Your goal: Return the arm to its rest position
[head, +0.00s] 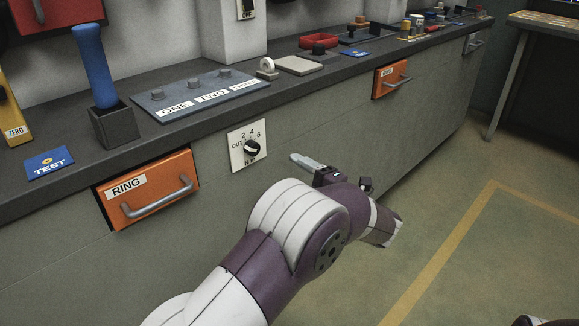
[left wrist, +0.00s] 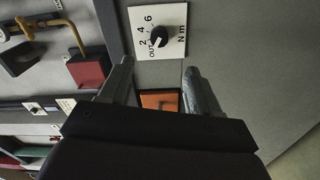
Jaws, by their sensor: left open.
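My left arm reaches in from the bottom of the head view, with a purple and white elbow. My left gripper (head: 308,164) is in front of the grey cabinet face, right of the dial plate. In the left wrist view the two fingers (left wrist: 160,82) stand wide apart with nothing between them. The white dial plate (head: 249,144) with a black knob is on the cabinet front; it also shows in the left wrist view (left wrist: 172,47), beyond the fingertips and apart from them. My right gripper is not in view.
An orange drawer marked RING (head: 123,190) with a metal handle is left of the dial. A second orange drawer (head: 391,77) is further right. The bench top (head: 190,128) holds a blue-handled tool (head: 94,65) and a labelled plate (head: 201,92). Open floor (head: 440,225) lies right.

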